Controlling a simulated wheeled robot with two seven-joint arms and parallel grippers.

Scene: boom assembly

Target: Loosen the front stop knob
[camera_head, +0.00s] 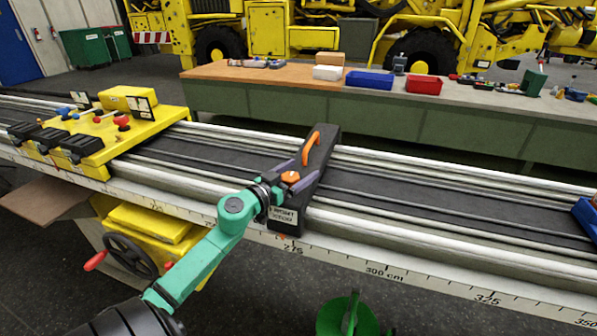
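The front stop (319,157) is a dark block lying across the rails, with an orange handle (311,148) on its far part and a white label (283,216) on its near end. The front stop knob (290,177) is orange and sits on top of the block's near half. My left gripper (291,176) reaches it from the near left, with purple-grey fingers on either side of the knob. The gap looks small, but I cannot tell whether the fingers press on it. My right gripper is out of view.
The long rail bed carries a centimetre scale (386,272) along its near edge. A yellow carriage (88,146) with knobs stands at left, and a blue part (587,214) at the right edge. A bench (289,78) with bins stands behind. A green wheel-like object (347,317) is below.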

